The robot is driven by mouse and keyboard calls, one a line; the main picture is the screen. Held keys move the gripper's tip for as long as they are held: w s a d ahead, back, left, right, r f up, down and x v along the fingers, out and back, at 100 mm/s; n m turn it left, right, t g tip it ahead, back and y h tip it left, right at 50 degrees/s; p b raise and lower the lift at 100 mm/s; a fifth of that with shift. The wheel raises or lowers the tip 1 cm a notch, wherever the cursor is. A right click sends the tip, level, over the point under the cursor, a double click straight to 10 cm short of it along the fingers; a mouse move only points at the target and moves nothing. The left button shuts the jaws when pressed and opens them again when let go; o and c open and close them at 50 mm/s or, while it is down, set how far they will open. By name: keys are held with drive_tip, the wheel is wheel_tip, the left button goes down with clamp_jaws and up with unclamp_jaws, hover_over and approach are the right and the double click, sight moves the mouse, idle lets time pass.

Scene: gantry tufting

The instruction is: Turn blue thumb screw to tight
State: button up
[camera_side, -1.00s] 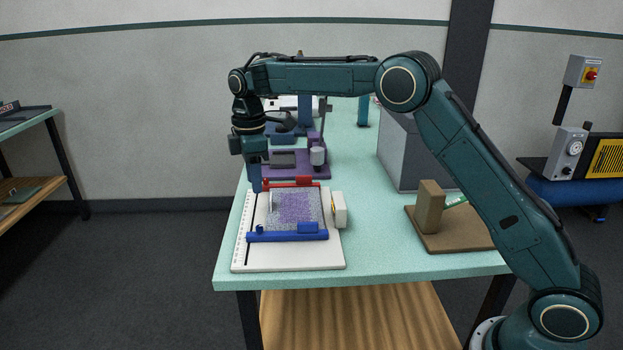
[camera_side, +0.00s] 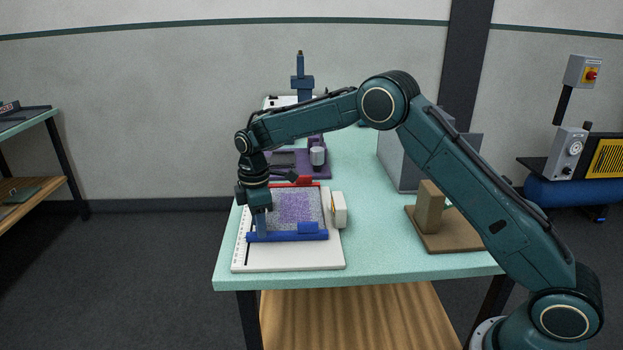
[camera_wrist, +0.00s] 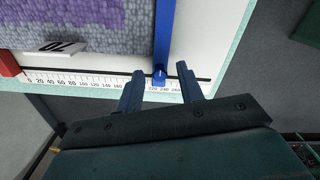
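The blue thumb screw (camera_wrist: 159,74) shows in the wrist view at the end of the blue bar (camera_wrist: 163,30), over the printed scale. My gripper (camera_wrist: 158,82) is open, with one finger on each side of the screw and gaps showing to both. In the side view the blue bar (camera_side: 305,236) lies across the front of the white frame (camera_side: 290,261). There my gripper (camera_side: 262,233) points down at the bar's left end and hides the screw. I cannot tell how tight the screw is.
A red bar (camera_side: 305,181) lies at the far side of the purple-grey tufted cloth (camera_side: 293,207). A white block (camera_side: 339,210) stands at the frame's right edge. A purple fixture (camera_side: 318,168) stands behind. A brown block (camera_side: 429,207) on a board is to the right.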

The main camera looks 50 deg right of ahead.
drive_tip(key=shift+f, duration=0.1)
clamp_jaws()
drive_tip(key=shift+m, duration=0.4)
drive_tip(key=m, duration=0.8)
drive_tip(key=shift+m, duration=0.4)
drive_tip(key=m, duration=1)
drive_tip(key=shift+m, duration=0.3)
